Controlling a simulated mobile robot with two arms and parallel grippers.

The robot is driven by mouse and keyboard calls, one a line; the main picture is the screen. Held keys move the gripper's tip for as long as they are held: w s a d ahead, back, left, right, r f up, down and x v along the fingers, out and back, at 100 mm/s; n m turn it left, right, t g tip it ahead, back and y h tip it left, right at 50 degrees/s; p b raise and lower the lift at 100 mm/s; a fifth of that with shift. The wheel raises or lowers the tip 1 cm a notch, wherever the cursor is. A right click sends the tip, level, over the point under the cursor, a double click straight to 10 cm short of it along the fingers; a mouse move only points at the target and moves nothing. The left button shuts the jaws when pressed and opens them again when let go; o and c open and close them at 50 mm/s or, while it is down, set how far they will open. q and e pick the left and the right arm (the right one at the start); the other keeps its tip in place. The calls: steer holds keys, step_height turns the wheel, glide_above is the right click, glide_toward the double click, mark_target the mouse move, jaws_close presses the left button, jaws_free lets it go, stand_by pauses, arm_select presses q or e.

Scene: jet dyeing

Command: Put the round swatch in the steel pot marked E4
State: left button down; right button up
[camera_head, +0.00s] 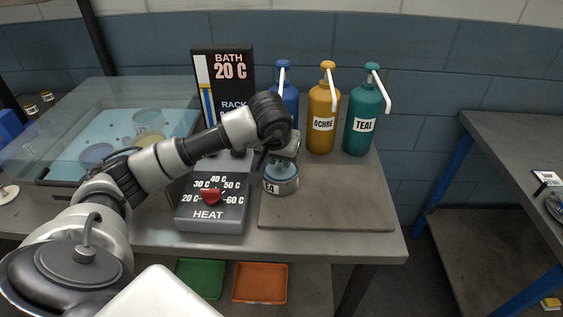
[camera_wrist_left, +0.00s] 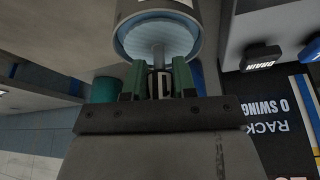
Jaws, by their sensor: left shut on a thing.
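The steel pot (camera_head: 281,186) stands on the grey board at the bench front, with a label on its front that seems to read E4. My left gripper (camera_head: 284,158) is directly above its mouth, pointing down. In the left wrist view its green fingers (camera_wrist_left: 159,83) are shut on a grey stem. The stem runs toward a pale blue disc, which I take for the round swatch (camera_wrist_left: 135,40), within the rim of the steel pot (camera_wrist_left: 198,12). Whether the disc touches the pot's bottom cannot be told. My right gripper is not in view.
A heat control box (camera_head: 211,212) with a red knob stands left of the pot. Blue, ochre (camera_head: 322,115) and teal (camera_head: 364,115) bottles stand behind. A clear-covered bath (camera_head: 100,130) is at the left. The grey board (camera_head: 345,205) is bare to the pot's right.

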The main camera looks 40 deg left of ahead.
mark_target(280, 169)
arm_select(q)
steer(key=shift+w, duration=0.1)
steer(key=f, duration=0.1)
steer(key=f+b, duration=0.2)
steer(key=shift+s+d+f, duration=0.15)
steer(key=shift+s, duration=0.1)
steer(key=shift+f, duration=0.4)
steer(key=shift+r, duration=0.1)
steer(key=c, duration=1.2)
jaws_free()
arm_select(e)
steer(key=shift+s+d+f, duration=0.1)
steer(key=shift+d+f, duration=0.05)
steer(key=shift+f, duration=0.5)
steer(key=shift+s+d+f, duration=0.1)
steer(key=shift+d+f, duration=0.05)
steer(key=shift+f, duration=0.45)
